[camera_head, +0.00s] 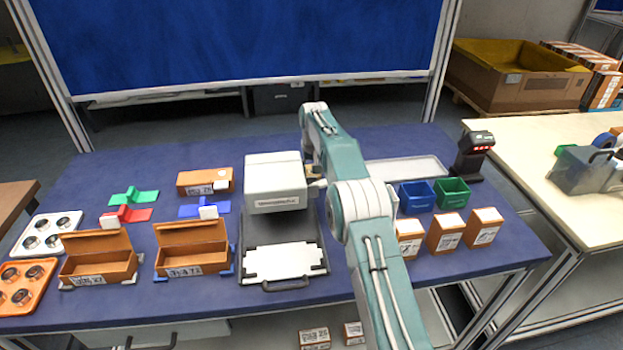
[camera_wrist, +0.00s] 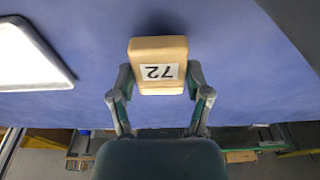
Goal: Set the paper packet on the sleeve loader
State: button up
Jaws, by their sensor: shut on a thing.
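My gripper (camera_wrist: 158,82) is shut on the paper packet (camera_wrist: 158,50), a small tan block with a white label reading 72 upside down. One finger lies on each side of it, over blue tabletop in the wrist view. In the head view my arm hides the packet and most of the gripper, beside the right side of a machine. This machine has a white housing (camera_head: 272,172), a dark base and a white front plate (camera_head: 284,262) with a handle. It may be the sleeve loader, but I cannot tell for certain.
Two open orange boxes (camera_head: 98,262) stand front left, near red, green and blue holders. Several orange boxes with white tops (camera_head: 446,237), blue and green bins (camera_head: 452,195), and a black scanner (camera_head: 473,157) are at right. A pale tray (camera_head: 432,167) lies behind the arm.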

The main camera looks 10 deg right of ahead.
aim_at(309, 171)
jog(key=f, duration=0.1)
jog(key=a+f, duration=0.1)
jog(key=f, duration=0.1)
jog(key=shift+f, duration=0.2)
jog(key=shift+d, duration=0.95)
jog(key=o, duration=0.8)
jog(key=shift+f, duration=0.1)
jog(key=o, duration=0.4)
jog(key=shift+a, duration=0.7)
